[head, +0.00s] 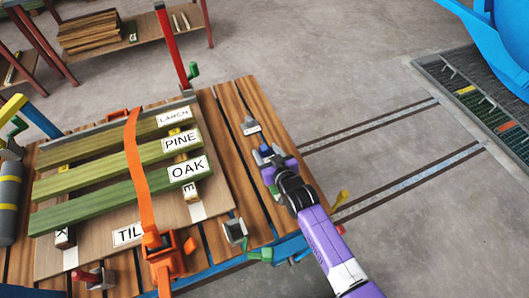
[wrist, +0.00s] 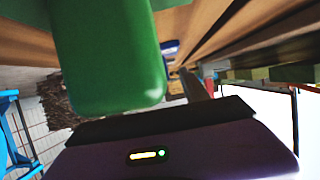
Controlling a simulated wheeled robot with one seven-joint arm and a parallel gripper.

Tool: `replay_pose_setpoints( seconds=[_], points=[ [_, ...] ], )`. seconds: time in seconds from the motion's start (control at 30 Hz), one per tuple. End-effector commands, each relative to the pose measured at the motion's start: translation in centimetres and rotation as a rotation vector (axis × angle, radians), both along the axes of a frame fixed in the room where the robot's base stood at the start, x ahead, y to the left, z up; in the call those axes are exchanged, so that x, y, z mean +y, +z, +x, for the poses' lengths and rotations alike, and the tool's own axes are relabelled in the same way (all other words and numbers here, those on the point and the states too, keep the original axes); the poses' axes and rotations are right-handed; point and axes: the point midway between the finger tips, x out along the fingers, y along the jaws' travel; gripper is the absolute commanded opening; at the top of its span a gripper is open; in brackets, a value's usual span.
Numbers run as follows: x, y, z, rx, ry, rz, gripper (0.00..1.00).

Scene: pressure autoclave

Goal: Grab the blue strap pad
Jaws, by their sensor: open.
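My gripper (head: 268,155), purple and dark, is over the right part of the slatted wooden table. It is open, and I see nothing held in it. A small blue piece (wrist: 171,46) with a pale mark shows beyond the gripper in the wrist view, small and blurred. It may be the blue strap pad, but I cannot be sure. In the head view my gripper and arm cover that part of the table, so I cannot separate the pad from the gripper's own bluish tip.
A large green rounded piece (wrist: 105,60) fills the near wrist view. An orange strap (head: 137,165) crosses several labelled planks left of my gripper. A red post (head: 173,45) stands at the table's far edge. Metal fittings (head: 250,126) sit on the table. Floor to the right is mostly clear.

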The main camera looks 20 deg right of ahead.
Motion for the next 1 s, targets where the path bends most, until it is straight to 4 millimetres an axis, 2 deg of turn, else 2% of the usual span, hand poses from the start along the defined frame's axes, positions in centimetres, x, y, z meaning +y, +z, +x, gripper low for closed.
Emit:
replay_pose_setpoints(
  seconds=[0.1,0.2,0.47,0.73,1.0],
  points=[
    [0.0,-0.5,1.4,-0.001,0.0,0.0,0.53],
    [0.0,-0.8,1.9,0.0,-0.001,0.0,0.53],
    [-0.1,-0.8,2.0,-0.001,-0.001,0.0,0.53],
    [0.0,-0.8,2.0,-0.001,-0.001,0.0,0.02],
    [0.0,-0.8,2.0,-0.001,-0.001,0.0,0.0]
  ],
)
